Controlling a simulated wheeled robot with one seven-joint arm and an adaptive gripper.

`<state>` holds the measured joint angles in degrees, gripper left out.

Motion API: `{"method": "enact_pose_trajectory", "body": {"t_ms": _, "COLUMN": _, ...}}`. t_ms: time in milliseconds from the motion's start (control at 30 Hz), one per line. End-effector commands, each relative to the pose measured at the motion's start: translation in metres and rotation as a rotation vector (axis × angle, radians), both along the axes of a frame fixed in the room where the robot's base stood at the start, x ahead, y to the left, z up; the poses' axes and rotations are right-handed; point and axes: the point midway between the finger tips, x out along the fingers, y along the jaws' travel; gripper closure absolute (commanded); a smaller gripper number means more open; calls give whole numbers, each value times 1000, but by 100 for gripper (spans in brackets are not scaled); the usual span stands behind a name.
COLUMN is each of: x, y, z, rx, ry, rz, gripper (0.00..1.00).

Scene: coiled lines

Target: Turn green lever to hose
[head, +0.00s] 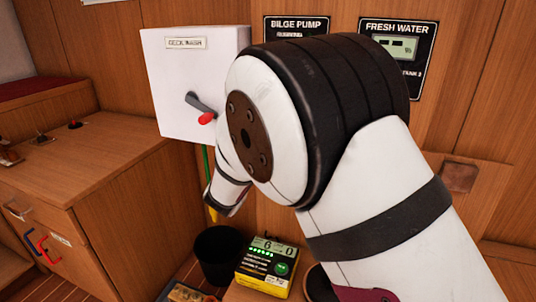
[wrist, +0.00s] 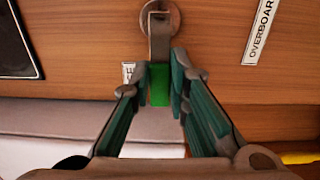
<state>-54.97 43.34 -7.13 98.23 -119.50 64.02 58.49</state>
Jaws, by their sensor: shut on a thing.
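In the wrist view, the green lever (wrist: 160,86) has a green grip on a flat metal arm that runs up to a round pivot on the wood panel. My gripper (wrist: 159,75) is shut on the green grip, with one finger on each side. A label reading OVERBOARD (wrist: 261,30) is at the upper right of the pivot. A second small label (wrist: 128,72) is at the lower left, mostly hidden by a finger, and I cannot read it whole. In the head view, my arm hides the lever and gripper; no hose label is readable.
A white box (head: 165,85) marked DECK WASH carries a red-tipped lever (head: 207,118). Bilge pump (head: 296,24) and fresh water (head: 398,27) panels are behind my arm. A black bin (head: 217,255) and a yellow-black device (head: 266,266) stand below. A wooden cabinet (head: 90,170) is at left.

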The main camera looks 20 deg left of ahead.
Motion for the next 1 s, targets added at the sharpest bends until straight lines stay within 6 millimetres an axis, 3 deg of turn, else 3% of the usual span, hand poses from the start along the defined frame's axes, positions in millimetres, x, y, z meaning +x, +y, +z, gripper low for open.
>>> {"method": "enact_pose_trajectory", "body": {"t_ms": 633, "x": -1, "y": 1, "z": 1, "rx": 45, "ry": 3, "rz": 2, "gripper": 100}}
{"method": "enact_pose_trajectory", "body": {"t_ms": 667, "x": -1, "y": 1, "z": 1, "rx": 45, "ry": 2, "rz": 2, "gripper": 77}}
{"method": "enact_pose_trajectory", "body": {"t_ms": 733, "x": -1, "y": 1, "z": 1, "rx": 44, "ry": 2, "rz": 2, "gripper": 63}}
{"method": "enact_pose_trajectory", "body": {"t_ms": 1000, "x": -1, "y": 0, "z": 1, "rx": 42, "ry": 1, "rz": 1, "gripper": 63}}
